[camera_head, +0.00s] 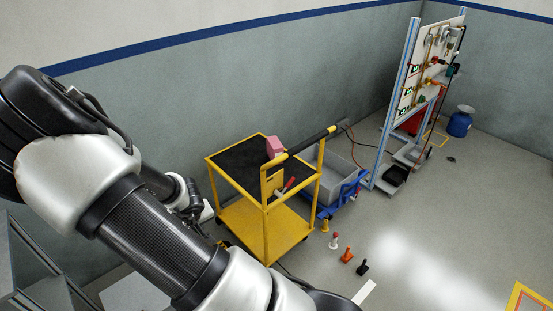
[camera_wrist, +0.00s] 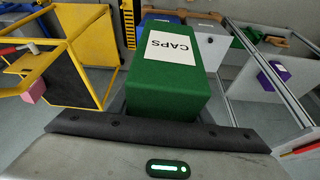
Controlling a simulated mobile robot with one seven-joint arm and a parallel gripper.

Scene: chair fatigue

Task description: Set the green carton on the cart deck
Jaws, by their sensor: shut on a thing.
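The green carton (camera_wrist: 165,75) fills the middle of the wrist view, with a white label reading CAPS. My gripper (camera_wrist: 160,122) is shut on it; the fingers are mostly hidden. The carton and my gripper do not show in the head view, where my arm covers the lower left. The yellow cart (camera_head: 290,226) stands in the middle of the head view, with a black top deck (camera_head: 236,165). A pink box (camera_head: 275,147) stands on the deck near the handle side. In the wrist view the cart (camera_wrist: 103,55) appears at the left, apart from the carton.
A grey bin on a blue dolly (camera_head: 337,180) stands right of the cart. Several small cones or pegs, one orange (camera_head: 346,255), stand on the floor. A tool panel (camera_head: 432,70) is at the back right.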

